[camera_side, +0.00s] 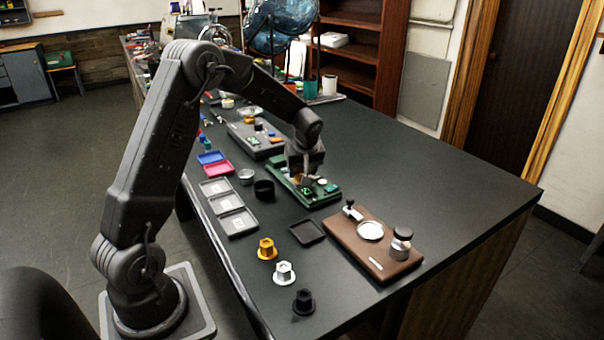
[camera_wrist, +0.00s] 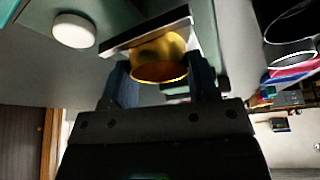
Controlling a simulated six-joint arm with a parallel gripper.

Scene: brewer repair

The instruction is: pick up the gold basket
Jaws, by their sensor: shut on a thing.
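The gold basket (camera_wrist: 158,60) is a round, shiny gold cup. In the wrist view it sits between the two dark fingers of my gripper (camera_wrist: 161,75), which is shut on it. Its open rim faces the camera, and its far side is partly covered by a pale metal strip (camera_wrist: 145,32). I cannot tell whether the basket still touches the board.
A white round knob (camera_wrist: 73,31) is close beside the basket. A brown base (camera_side: 378,255) with metal parts stands in front. A black cup (camera_side: 264,188) and a dark square tray (camera_side: 307,232) are nearby. Gold (camera_side: 266,248), white (camera_side: 284,272) and black (camera_side: 303,301) hex pieces stand near the edge. The table's right side is clear.

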